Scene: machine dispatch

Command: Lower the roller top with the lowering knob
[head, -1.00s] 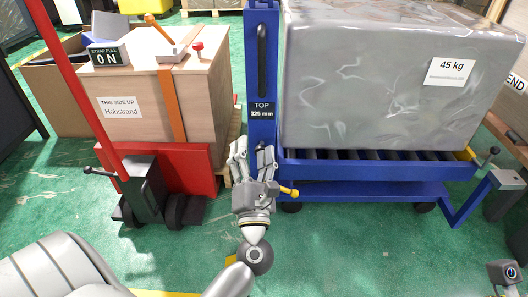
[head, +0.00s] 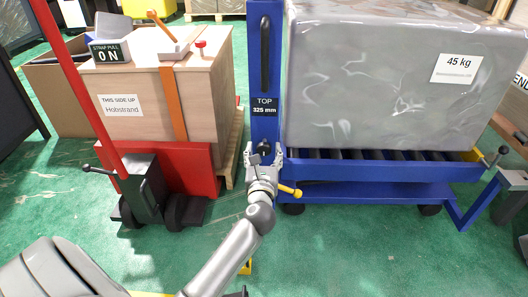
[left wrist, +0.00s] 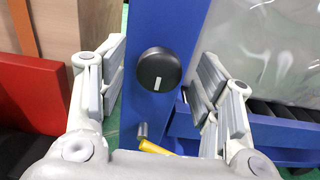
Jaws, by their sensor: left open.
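The lowering knob (left wrist: 158,70) is a round black knob with a white mark on the blue post, seen in the left wrist view between the open fingers of my left gripper (left wrist: 160,85). In the head view my left gripper (head: 264,155) is at the post's lower part, below the "TOP 325 mm" label (head: 264,106). The fingers stand on either side of the knob; I cannot tell whether they touch it. The roller top (head: 400,170) is blue with dark rollers and carries a large grey wrapped block (head: 390,80) marked 45 kg. My right gripper is not clearly in view.
A yellow-tipped lever (head: 290,191) sticks out low beside the post. To the left stand a red pallet truck (head: 185,172) and a wooden crate (head: 150,100) with an orange strap. A black-knobbed handle (head: 502,150) is at the right. Green floor is open in front.

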